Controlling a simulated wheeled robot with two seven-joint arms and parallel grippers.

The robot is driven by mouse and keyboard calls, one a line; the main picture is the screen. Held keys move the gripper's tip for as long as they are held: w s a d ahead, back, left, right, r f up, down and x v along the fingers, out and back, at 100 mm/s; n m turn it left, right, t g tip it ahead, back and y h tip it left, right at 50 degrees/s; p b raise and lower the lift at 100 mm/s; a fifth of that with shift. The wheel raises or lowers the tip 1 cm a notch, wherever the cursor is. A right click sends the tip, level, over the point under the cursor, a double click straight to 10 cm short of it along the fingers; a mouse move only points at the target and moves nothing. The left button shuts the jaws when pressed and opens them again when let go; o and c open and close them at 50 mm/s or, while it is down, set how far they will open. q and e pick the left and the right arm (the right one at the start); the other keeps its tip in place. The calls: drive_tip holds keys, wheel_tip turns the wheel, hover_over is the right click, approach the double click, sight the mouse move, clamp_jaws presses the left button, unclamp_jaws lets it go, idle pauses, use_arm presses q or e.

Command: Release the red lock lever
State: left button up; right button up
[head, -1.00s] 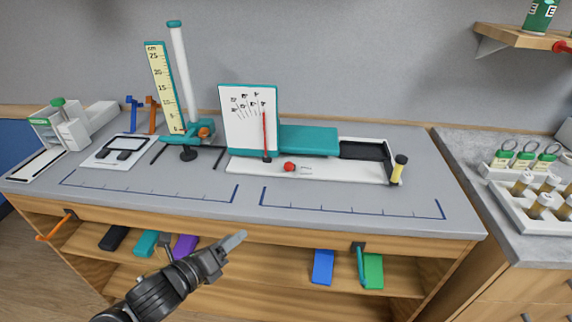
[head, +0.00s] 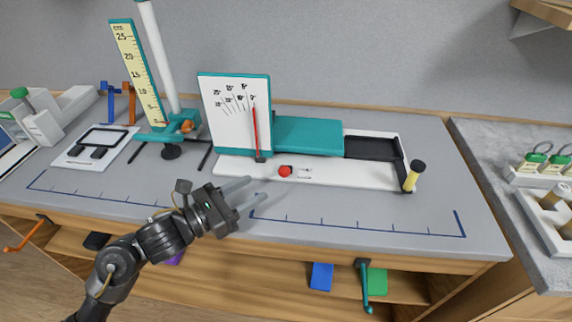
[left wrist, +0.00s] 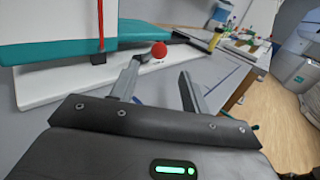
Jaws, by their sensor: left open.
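The red lock lever shows as a small red knob (head: 285,171) on the white front strip of the teal and white apparatus (head: 330,174). The knob also shows in the left wrist view (left wrist: 159,50), just beyond one fingertip. A thin red pointer (head: 256,130) stands upright in front of the white scale board (head: 236,112). My left gripper (head: 257,190) is open and empty, over the front of the bench, left of and nearer than the knob. Its two fingers also show in the left wrist view (left wrist: 160,78). It looks apart from the knob. My right gripper is not in view.
A yellow post with a black cap (head: 413,177) stands at the tray's right end. A ruler stand (head: 170,125) with a tall white tube is at the left. Bare bench top (head: 360,208) lies in front of the apparatus. Vials (head: 553,197) stand on the right bench.

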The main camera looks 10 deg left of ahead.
sight(282, 171)
use_arm(q)
drive_tip(key=shift+w+d+r+p, duration=0.25)
drive_tip(key=shift+w+d+p, duration=0.15)
drive_tip(key=shift+w+d, duration=0.2)
drive_tip(key=p+x, duration=0.1)
drive_tip(key=x, duration=0.6)
drive_tip(key=shift+w+f+p, duration=0.15)
drive_tip(key=shift+f+p, duration=0.05)
drive_tip(key=shift+p, duration=0.15)
drive_tip(key=shift+w+d, duration=0.25)
drive_tip(key=shift+d, duration=0.05)
drive_tip(key=shift+w+d+f, duration=0.1)
drive_tip(key=shift+w+d, duration=0.1)
clamp_jaws()
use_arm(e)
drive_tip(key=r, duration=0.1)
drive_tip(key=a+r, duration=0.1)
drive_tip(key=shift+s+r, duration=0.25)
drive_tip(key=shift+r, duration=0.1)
